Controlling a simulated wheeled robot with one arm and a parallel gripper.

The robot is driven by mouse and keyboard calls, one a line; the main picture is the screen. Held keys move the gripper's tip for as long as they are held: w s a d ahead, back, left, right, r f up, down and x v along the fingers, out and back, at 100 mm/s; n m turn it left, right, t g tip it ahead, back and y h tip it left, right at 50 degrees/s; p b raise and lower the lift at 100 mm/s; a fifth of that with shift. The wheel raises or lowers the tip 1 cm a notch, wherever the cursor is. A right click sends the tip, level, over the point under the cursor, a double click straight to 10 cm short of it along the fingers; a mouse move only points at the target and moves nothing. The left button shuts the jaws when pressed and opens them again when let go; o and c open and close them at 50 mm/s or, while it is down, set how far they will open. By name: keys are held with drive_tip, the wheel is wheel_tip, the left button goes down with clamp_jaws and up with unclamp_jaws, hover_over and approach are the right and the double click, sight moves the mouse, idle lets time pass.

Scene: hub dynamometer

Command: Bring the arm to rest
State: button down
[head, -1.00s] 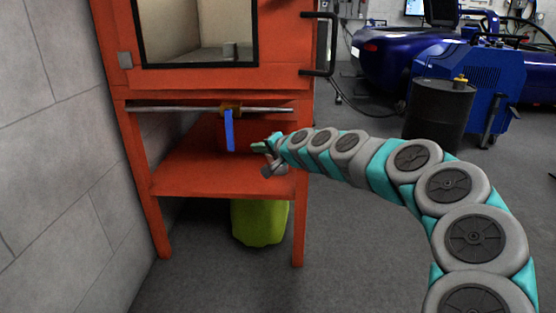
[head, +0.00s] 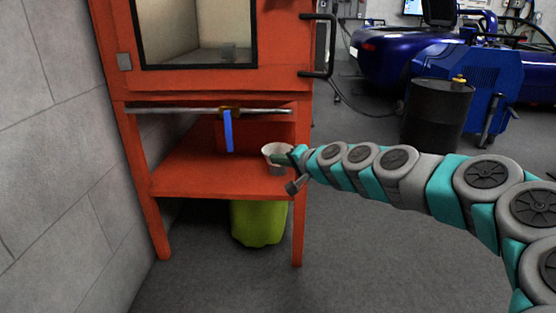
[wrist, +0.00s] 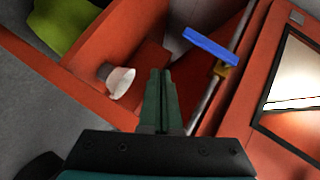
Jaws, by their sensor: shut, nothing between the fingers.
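My gripper (head: 283,160) is at the right front of the orange cabinet's lower shelf (head: 205,178). In the wrist view its two green fingers (wrist: 160,75) are together with nothing between them. A small white cup (head: 277,152) stands on the shelf, close to the fingertips in the head view. In the wrist view the cup (wrist: 121,82) lies left of the fingers, with a visible gap. My arm reaches in from the right of the head view.
A blue handle (head: 228,131) hangs from a yellow piece on a metal pipe (head: 180,110) above the shelf. A lime-green bin (head: 259,222) stands under the shelf. A black drum (head: 437,115) and a blue machine stand at the back right. Grey floor is open in front.

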drive_tip(key=s+a+r+n+g+h+p, duration=0.2)
drive_tip(key=s+n+g+p, duration=0.4)
drive_tip(key=s, duration=1.6)
drive_tip(key=s+d+f+g+h+p, duration=0.1)
drive_tip(key=s+d+g+h, duration=0.1)
drive_tip(key=s+d, duration=0.4)
drive_tip(key=s+d+f+g+h+p, duration=0.1)
drive_tip(key=s+d, duration=0.5)
drive_tip(key=s, duration=0.6)
drive_tip(key=s+d+f+g+h+p, duration=0.2)
drive_tip(key=s+d+g+h, duration=0.1)
drive_tip(key=s, duration=0.6)
drive_tip(key=d+h, duration=0.1)
drive_tip(key=d, duration=0.1)
drive_tip(key=shift+d+f+g, duration=0.3)
drive_tip(key=shift+d+g, duration=0.1)
